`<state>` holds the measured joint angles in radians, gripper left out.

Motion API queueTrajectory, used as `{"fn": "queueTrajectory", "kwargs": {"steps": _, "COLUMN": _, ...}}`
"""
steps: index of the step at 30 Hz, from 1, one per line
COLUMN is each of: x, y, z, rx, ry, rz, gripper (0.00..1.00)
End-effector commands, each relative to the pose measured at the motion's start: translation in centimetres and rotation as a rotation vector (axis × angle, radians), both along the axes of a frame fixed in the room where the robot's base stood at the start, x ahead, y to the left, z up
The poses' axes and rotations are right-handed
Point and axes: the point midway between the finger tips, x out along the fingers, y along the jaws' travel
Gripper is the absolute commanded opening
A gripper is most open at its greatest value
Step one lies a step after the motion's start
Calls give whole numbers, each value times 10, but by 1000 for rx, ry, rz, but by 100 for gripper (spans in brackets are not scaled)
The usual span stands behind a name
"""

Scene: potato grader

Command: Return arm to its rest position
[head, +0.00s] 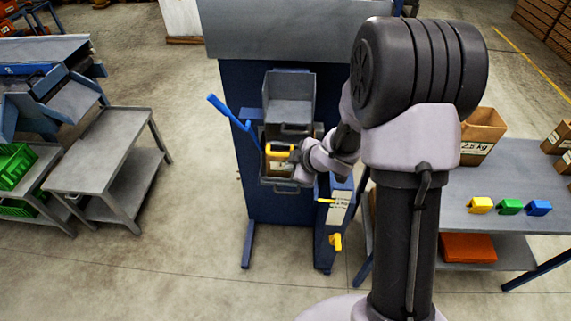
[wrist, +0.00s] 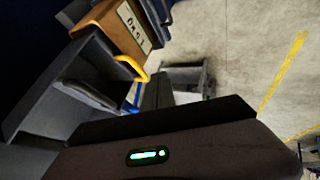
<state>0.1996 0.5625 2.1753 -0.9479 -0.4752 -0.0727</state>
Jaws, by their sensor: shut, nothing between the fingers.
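My arm reaches from the right of the head view to the blue machine in the middle. My gripper (head: 293,154) is at the machine's grey chute (head: 290,95), close beside a yellow handle-like part (head: 275,150). It is shut with nothing in it; its fingertips are small and partly hidden in the head view. Whether it touches the yellow part I cannot tell. In the wrist view a yellow bent handle (wrist: 131,66) shows beyond the dark wrist housing, beside a brown labelled box (wrist: 120,22).
A blue lever (head: 232,115) sticks out left of the chute. On the right, a grey table (head: 470,180) carries a carton (head: 482,137) and yellow, green and blue clips (head: 510,206). A grey bench (head: 97,150) stands left. The floor in front is clear.

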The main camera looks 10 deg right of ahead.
Motion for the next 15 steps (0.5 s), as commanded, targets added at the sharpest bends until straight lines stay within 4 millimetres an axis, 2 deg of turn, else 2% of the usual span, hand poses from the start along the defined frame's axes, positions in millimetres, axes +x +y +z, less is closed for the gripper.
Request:
{"fn": "queueTrajectory", "kwargs": {"steps": 1, "x": -5, "y": -2, "z": 9, "rx": 0, "ry": -1, "rz": -1, "gripper": 0}}
{"fn": "queueTrajectory", "kwargs": {"steps": 3, "x": -10, "y": -4, "z": 14, "rx": 0, "ry": 1, "rz": -1, "gripper": 0}}
{"fn": "queueTrajectory", "kwargs": {"steps": 10, "x": -12, "y": -9, "z": 20, "rx": -6, "ry": -4, "rz": -39, "gripper": 0}}
{"fn": "queueTrajectory", "kwargs": {"steps": 13, "x": -15, "y": -31, "z": 46, "rx": -18, "ry": -27, "rz": -244, "gripper": 0}}
{"fn": "queueTrajectory", "kwargs": {"steps": 14, "x": -22, "y": -39, "z": 57, "rx": -11, "ry": -33, "rz": -341, "gripper": 0}}
{"fn": "queueTrajectory", "kwargs": {"steps": 15, "x": -38, "y": -48, "z": 72, "rx": 17, "ry": -36, "rz": -486, "gripper": 0}}
